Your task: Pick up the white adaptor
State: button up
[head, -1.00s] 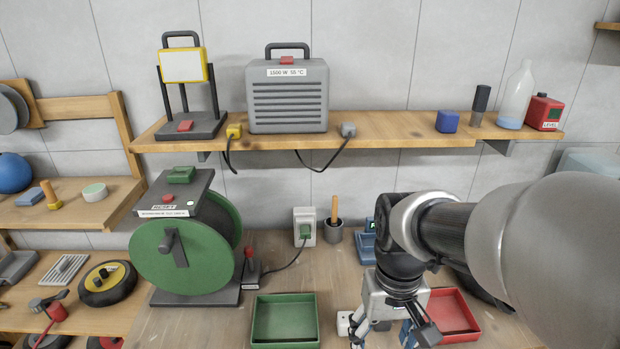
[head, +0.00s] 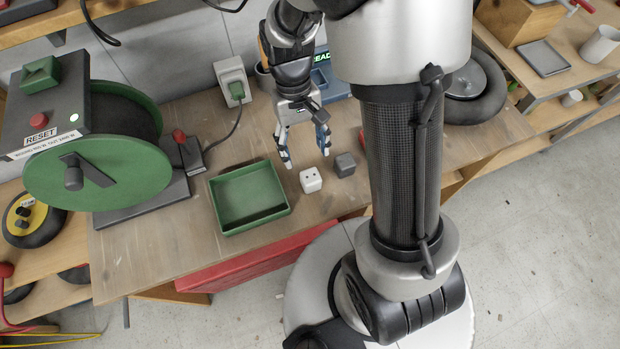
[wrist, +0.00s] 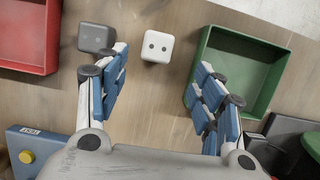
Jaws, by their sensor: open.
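My gripper (head: 305,160) is open and empty, pointing down, just behind the adaptor in the head view. In the wrist view its blue-padded fingers (wrist: 160,85) are spread wide and do not touch the adaptor.
The dark grey cube (head: 345,164) stands close to the adaptor, near one finger. The green tray (head: 288,209) is on the other side. A red tray (wrist: 55,40) shows in the wrist view. The hose reel (head: 100,165) stands at left.

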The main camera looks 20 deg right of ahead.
aim_at(310, 174)
jog(key=b+x, duration=0.1)
jog(key=x, duration=0.4)
jog(key=b+x, duration=0.1)
jog(key=x, duration=0.1)
jog(key=b+x, duration=0.1)
jog(key=x, duration=0.1)
jog(key=shift+d, duration=0.25)
jog(key=c, duration=1.1)
jog(key=shift+r, duration=0.15)
jog(key=shift+c, duration=0.2)
